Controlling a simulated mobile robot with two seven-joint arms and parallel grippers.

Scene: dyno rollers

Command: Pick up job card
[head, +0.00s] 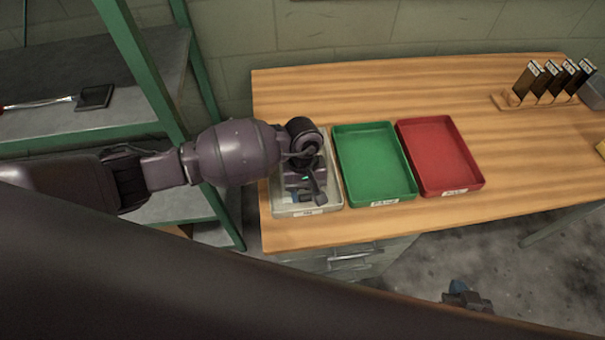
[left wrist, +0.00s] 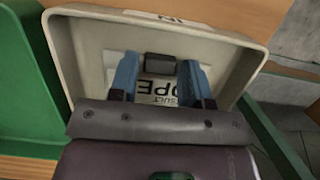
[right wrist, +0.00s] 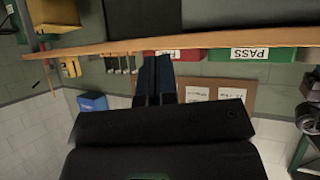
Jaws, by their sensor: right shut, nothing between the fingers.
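The job card (left wrist: 155,90) is a white card with black print, partly readable as "RESULT" and "OPE". It lies in the pale grey tray (head: 331,190) at the left end of the bench, whose rim also shows in the left wrist view (left wrist: 235,38). A small dark block (left wrist: 160,64) sits at the card. My left gripper (head: 314,196) is over this tray. Its blue fingers (left wrist: 160,72) stand apart on either side of the dark block, with gaps. They hide part of the card. My right gripper (head: 457,287) is shut and empty, low in front of the bench; it also shows in the right wrist view (right wrist: 156,62).
A green tray (head: 374,160) and a red tray (head: 440,155) stand right of the pale tray. A wooden rack (head: 545,97) with several dark upright pieces is at the far right. A green-framed shelf (head: 150,80) stands left of the bench (head: 330,90). The middle right of the bench is clear.

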